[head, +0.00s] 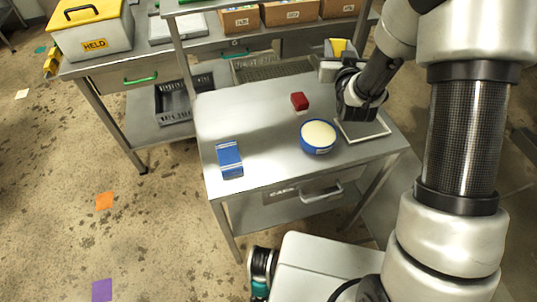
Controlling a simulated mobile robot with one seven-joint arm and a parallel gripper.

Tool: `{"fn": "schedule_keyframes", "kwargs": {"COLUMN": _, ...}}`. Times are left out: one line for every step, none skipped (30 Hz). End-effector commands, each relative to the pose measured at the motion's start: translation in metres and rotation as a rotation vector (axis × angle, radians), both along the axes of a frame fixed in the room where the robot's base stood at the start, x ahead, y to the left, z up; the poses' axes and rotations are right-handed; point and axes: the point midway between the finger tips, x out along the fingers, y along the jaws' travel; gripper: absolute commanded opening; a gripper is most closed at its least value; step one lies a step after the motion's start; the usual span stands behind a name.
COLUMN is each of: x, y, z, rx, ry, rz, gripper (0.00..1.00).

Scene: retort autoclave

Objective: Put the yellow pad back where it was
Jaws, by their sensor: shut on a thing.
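The yellow pad (339,47) shows as a small yellow patch at my gripper (336,59), above the far right part of the steel table (267,150). My gripper is shut on it, though its fingers partly hide it. A white square outline (377,137) lies on the table's right side, below and in front of my gripper. My arm's wrist hides part of this outline, and no object is seen inside the visible part.
A blue round tub with a cream top (318,135) stands just left of the outline. Behind is a bench with cardboard boxes (241,19) and a yellow-lidded case (95,32).

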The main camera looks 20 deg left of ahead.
Motion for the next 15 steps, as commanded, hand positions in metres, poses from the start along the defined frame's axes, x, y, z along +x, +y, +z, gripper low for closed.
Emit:
{"fn": "schedule_keyframes", "kwargs": {"x": -0.003, "y": 0.021, "z": -0.015, "rx": -0.018, "ry": 0.072, "rz": 0.030, "gripper": 0.17}}
{"fn": "schedule_keyframes", "kwargs": {"x": -0.005, "y": 0.030, "z": -0.022, "rx": -0.031, "ry": 0.125, "rz": 0.045, "gripper": 0.17}}
{"fn": "schedule_keyframes", "kwargs": {"x": -0.010, "y": 0.043, "z": -0.031, "rx": -0.049, "ry": 0.192, "rz": 0.064, "gripper": 0.17}}
{"fn": "schedule_keyframes", "kwargs": {"x": -0.014, "y": 0.052, "z": -0.039, "rx": -0.064, "ry": 0.244, "rz": 0.077, "gripper": 0.17}}
{"fn": "schedule_keyframes", "kwargs": {"x": -0.019, "y": 0.060, "z": -0.045, "rx": -0.079, "ry": 0.293, "rz": 0.090, "gripper": 0.17}}
{"fn": "schedule_keyframes", "kwargs": {"x": -0.027, "y": 0.072, "z": -0.054, "rx": -0.100, "ry": 0.360, "rz": 0.108, "gripper": 0.17}}
{"fn": "schedule_keyframes", "kwargs": {"x": -0.033, "y": 0.080, "z": -0.060, "rx": -0.117, "ry": 0.411, "rz": 0.121, "gripper": 0.17}}
{"fn": "schedule_keyframes", "kwargs": {"x": -0.040, "y": 0.088, "z": -0.066, "rx": -0.135, "ry": 0.461, "rz": 0.134, "gripper": 0.17}}
{"fn": "schedule_keyframes", "kwargs": {"x": -0.051, "y": 0.098, "z": -0.075, "rx": -0.160, "ry": 0.527, "rz": 0.152, "gripper": 0.17}}
{"fn": "schedule_keyframes", "kwargs": {"x": -0.060, "y": 0.105, "z": -0.080, "rx": -0.180, "ry": 0.575, "rz": 0.167, "gripper": 0.17}}
{"fn": "schedule_keyframes", "kwargs": {"x": -0.069, "y": 0.112, "z": -0.086, "rx": -0.199, "ry": 0.623, "rz": 0.179, "gripper": 0.17}}
{"fn": "schedule_keyframes", "kwargs": {"x": -0.083, "y": 0.119, "z": -0.093, "rx": -0.226, "ry": 0.683, "rz": 0.195, "gripper": 0.17}}
{"fn": "schedule_keyframes", "kwargs": {"x": -0.093, "y": 0.124, "z": -0.097, "rx": -0.246, "ry": 0.726, "rz": 0.207, "gripper": 0.17}}
{"fn": "schedule_keyframes", "kwargs": {"x": -0.105, "y": 0.128, "z": -0.101, "rx": -0.265, "ry": 0.766, "rz": 0.218, "gripper": 0.17}}
{"fn": "schedule_keyframes", "kwargs": {"x": -0.121, "y": 0.133, "z": -0.106, "rx": -0.290, "ry": 0.817, "rz": 0.233, "gripper": 0.17}}
